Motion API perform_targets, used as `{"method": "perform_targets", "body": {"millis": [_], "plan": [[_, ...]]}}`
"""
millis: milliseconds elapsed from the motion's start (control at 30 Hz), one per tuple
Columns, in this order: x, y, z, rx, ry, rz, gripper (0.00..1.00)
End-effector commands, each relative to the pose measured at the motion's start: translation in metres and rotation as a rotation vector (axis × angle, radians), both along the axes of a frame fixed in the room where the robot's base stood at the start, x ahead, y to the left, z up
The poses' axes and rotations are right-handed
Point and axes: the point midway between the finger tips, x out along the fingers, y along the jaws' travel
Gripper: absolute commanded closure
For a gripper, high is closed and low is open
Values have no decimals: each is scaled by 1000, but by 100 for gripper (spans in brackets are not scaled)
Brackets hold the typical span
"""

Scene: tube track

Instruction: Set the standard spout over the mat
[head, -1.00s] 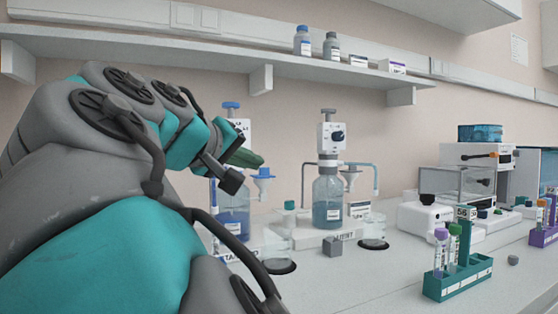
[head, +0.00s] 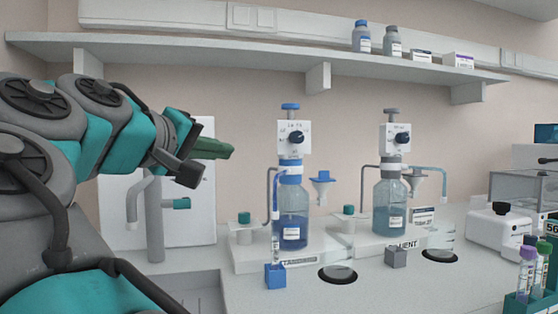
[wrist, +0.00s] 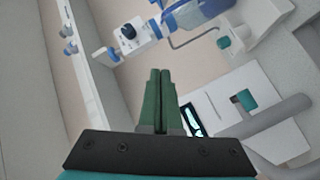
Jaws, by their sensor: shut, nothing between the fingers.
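The standard dispenser (head: 291,225) is a bottle of blue liquid with a white head and blue top knob, labelled at its base. Its light-blue spout (head: 276,190) seems to hang down at the bottle's front left, above a blue block (head: 275,276) with a thin tube in it. The black round mat (head: 337,275) lies right of that block, so the spout is not above it. My gripper (head: 228,150) is shut and empty, left of the dispenser head and apart from it. Its green fingers (wrist: 160,95) also show together in the wrist view, the dispenser head (wrist: 135,35) beyond.
The diluent dispenser (head: 389,210) stands to the right, near a second black mat (head: 440,256). A funnel (head: 322,185) is beside the standard bottle. A grey cube (head: 396,257) lies on the bench. A grey tap (head: 153,215) stands left. A shelf (head: 300,67) runs above.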

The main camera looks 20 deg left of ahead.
Motion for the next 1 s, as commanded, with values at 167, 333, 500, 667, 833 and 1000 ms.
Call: {"method": "perform_targets", "body": {"millis": [167, 333, 500, 667, 833, 1000], "plan": [[28, -5, -7, 0, 5, -2, 100], [61, -10, -12, 0, 6, -1, 100], [94, -17, -16, 1, 6, -2, 100], [91, -32, -30, 2, 1, -2, 100], [92, -43, -35, 1, 0, 0, 100], [92, -48, -36, -1, 0, 0, 100]]}}
